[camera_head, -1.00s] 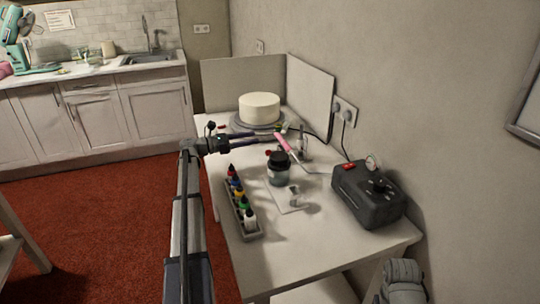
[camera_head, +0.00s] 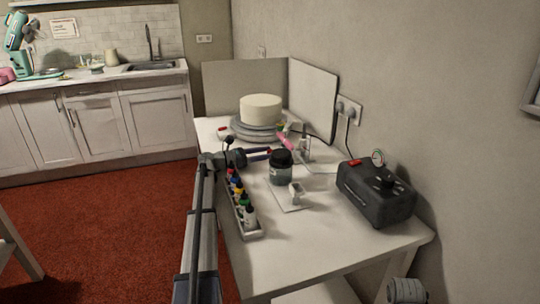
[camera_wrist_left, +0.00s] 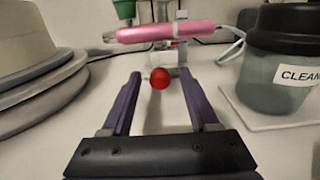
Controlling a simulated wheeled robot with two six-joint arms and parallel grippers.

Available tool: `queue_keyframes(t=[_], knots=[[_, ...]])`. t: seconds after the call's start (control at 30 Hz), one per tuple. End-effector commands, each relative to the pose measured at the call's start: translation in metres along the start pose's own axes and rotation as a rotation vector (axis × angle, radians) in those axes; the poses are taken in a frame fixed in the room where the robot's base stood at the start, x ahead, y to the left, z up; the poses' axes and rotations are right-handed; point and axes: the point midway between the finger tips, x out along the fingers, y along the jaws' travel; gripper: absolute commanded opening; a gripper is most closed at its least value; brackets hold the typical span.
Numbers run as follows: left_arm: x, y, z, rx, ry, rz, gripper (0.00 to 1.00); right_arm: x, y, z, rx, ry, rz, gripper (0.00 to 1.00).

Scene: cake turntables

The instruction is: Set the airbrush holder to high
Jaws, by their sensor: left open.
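The airbrush holder (camera_wrist_left: 183,50) is a pale upright stand with the pink airbrush (camera_wrist_left: 165,32) lying across it in the left wrist view. In the head view the holder (camera_head: 305,150) stands behind the dark-lidded jar, with the pink airbrush (camera_head: 285,141) beside it. A red ball knob (camera_wrist_left: 160,78) shows in front of the holder, between my left fingertips in the picture; I cannot tell whether they touch it. My left gripper (camera_wrist_left: 165,80) is open, its purple fingers pointing at the holder. It also shows in the head view (camera_head: 269,153), low over the table. My right gripper is not in view.
The jar labelled "CLEAN" (camera_wrist_left: 280,75) stands close right of my left fingers. The cake turntable (camera_wrist_left: 30,85) is close on their left. A bottle rack (camera_head: 245,228) is at the table's left edge. A black compressor (camera_head: 375,195) stands at the right. The table front (camera_head: 310,245) is clear.

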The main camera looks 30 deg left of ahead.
Motion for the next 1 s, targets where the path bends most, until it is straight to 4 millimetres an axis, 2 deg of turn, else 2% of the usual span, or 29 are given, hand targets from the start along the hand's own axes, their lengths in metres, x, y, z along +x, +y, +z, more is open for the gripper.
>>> queue_keyframes(t=[0.13,0.43,0.9,0.97,1.0], knots=[[0.017,0.000,0.000,0.000,0.000,-0.001,0.61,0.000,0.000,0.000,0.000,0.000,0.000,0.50],[0.019,0.000,0.000,0.000,0.000,0.001,0.59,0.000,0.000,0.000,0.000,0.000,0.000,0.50],[0.019,0.000,0.000,0.000,0.000,0.001,0.07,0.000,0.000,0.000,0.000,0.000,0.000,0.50],[0.019,0.000,0.000,0.000,0.000,0.001,0.00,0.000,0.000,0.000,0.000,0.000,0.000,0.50],[0.019,0.000,0.000,0.000,0.000,0.001,0.00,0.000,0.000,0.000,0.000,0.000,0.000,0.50]])
